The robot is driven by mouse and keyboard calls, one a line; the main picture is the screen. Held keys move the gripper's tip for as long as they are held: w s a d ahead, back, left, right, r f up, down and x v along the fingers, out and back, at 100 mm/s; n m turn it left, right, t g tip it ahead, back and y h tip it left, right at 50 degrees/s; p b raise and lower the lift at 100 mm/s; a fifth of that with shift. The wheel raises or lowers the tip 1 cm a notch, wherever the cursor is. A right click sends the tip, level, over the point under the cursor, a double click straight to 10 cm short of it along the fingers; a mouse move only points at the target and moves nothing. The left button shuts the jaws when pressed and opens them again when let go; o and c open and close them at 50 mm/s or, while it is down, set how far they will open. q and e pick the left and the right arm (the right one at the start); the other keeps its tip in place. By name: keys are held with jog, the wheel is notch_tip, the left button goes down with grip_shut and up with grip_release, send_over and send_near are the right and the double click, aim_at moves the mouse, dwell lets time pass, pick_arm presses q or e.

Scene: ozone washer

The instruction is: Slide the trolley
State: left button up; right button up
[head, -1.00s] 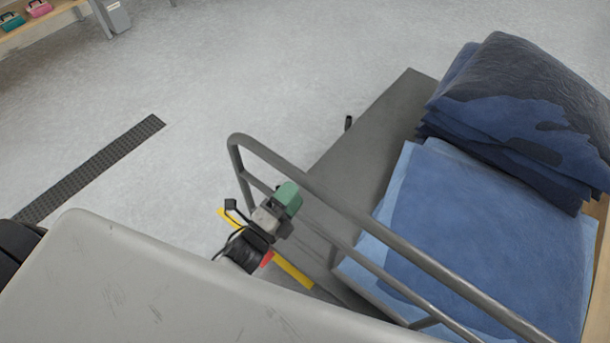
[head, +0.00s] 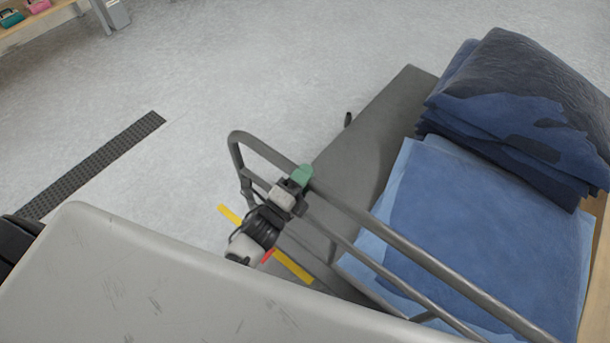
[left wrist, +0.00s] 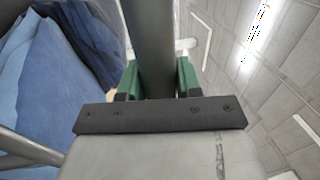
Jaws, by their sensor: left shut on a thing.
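The trolley has a grey flat deck (head: 365,140) and a grey tubular handle frame (head: 400,258) at its near end. My left gripper (head: 301,177), with green fingers, is shut on the top bar of the handle, near its left corner. In the left wrist view the handle bar (left wrist: 152,50) runs between the two green fingers (left wrist: 158,78). My right gripper is in neither view.
Stacks of folded blue cloth (head: 480,230) show at the right over the deck. A light grey surface (head: 150,280) fills the lower left. A dark floor drain (head: 90,165) lies to the left. The floor beyond the trolley is clear.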

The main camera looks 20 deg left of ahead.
pick_arm(q)
grip_shut()
jog(key=shift+w+d+b, duration=0.15)
jog(key=shift+w+b, duration=0.25)
jog(key=shift+r, duration=0.15)
jog(key=shift+w, duration=0.2)
jog(key=o, duration=0.9)
grip_release()
jog(key=shift+d, duration=0.1)
jog(key=b+v, duration=0.2)
jog(key=v, duration=0.9)
